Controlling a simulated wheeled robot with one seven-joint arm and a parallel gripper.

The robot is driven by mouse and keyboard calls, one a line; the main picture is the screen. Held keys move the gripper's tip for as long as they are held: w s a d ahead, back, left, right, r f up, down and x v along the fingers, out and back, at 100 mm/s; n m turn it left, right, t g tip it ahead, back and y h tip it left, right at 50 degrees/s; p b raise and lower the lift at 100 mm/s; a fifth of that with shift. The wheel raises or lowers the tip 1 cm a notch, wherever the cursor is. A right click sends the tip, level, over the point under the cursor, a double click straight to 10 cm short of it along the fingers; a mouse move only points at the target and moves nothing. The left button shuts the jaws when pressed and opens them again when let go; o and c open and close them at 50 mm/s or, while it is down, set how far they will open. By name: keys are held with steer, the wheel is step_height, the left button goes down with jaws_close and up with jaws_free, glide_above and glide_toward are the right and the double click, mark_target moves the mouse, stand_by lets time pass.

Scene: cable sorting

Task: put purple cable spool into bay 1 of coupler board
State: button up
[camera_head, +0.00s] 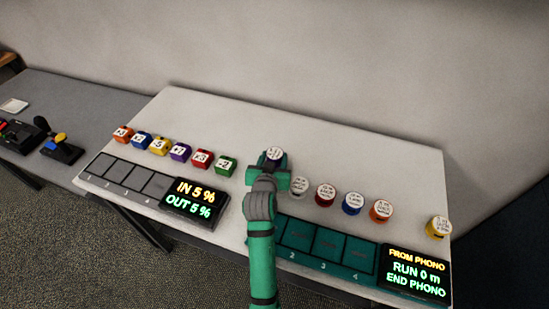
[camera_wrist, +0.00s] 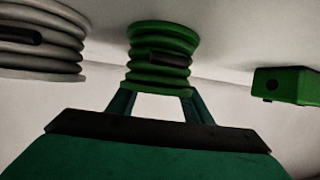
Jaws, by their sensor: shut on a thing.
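My gripper (camera_head: 274,160) is shut on a cable spool, which looks green in the wrist view (camera_wrist: 160,55). In the head view only the pale label and dark side of this spool (camera_head: 274,154) show between the fingers; its colour is hard to tell there. I cannot tell whether it touches the table. I see no clearly purple spool. The teal coupler board (camera_head: 352,282) lies at the front right, with bays 2, 3 and 4 in view. My arm hides bay 1. The board's display reads FROM PHONO, RUN 0 m, END PHONO.
White (camera_head: 299,187), red (camera_head: 325,195), blue (camera_head: 352,204), orange (camera_head: 380,211) and yellow (camera_head: 438,228) spools stand right of my gripper. A green block (camera_head: 226,166) ends a row of coloured blocks at left. A grey board (camera_head: 133,177) lies before them. The table's back is clear.

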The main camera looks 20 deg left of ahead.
steer(key=shift+f, duration=0.15)
steer(key=o, duration=1.1)
steer(key=shift+w, duration=0.1)
